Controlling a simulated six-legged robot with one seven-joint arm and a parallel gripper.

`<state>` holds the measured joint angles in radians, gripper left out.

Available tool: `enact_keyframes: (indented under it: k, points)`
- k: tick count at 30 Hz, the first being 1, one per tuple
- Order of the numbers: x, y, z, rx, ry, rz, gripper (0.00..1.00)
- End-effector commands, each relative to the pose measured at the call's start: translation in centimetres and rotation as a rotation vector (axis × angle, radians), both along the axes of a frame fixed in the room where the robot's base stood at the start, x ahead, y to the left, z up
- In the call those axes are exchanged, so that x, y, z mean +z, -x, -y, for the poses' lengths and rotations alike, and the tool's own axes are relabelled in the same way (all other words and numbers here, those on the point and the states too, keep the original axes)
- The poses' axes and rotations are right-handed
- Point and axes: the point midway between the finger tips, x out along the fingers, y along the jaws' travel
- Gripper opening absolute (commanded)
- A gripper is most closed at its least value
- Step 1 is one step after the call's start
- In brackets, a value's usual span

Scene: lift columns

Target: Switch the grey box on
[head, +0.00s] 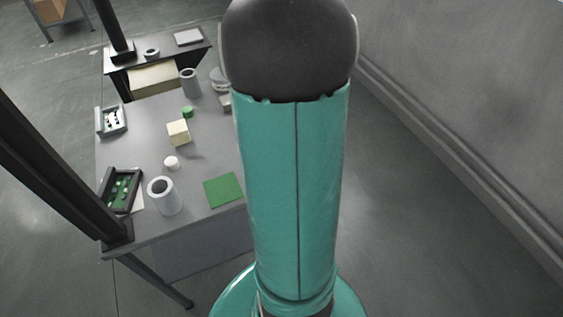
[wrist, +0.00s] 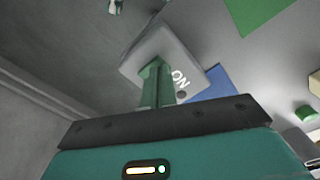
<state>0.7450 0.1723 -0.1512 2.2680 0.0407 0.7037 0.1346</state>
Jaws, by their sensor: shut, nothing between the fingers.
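The grey box (wrist: 188,60) is in the wrist view, a pale block with the word "ON" in white on the face toward me. A small dark round spot shows below the lettering. My gripper (wrist: 155,68) has green fingers, shut and empty. The fingertips overlap the box's face to the left of the lettering. I cannot tell whether they touch it. The finger tips cover part of that face, and I cannot make out the switch's position. In the head view my own arm covers the middle, and neither the box nor my gripper shows there.
The grey table (head: 215,135) carries a pale yellow block (head: 178,133), a green square (head: 224,189), a grey cup (head: 164,196), a white round item (head: 171,162) and dark trays at the left. A dark post (head: 50,165) crosses the table's left side. A blue patch (wrist: 218,83) lies beside the box.

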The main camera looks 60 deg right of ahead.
Motion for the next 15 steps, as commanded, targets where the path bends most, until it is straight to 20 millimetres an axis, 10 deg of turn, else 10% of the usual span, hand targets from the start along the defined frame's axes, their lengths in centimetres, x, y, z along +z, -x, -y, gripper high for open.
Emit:
enact_keyframes:
  k: [15]
  points:
    - [-0.54,0.0,0.01,0.0,0.001,0.0,0.0]
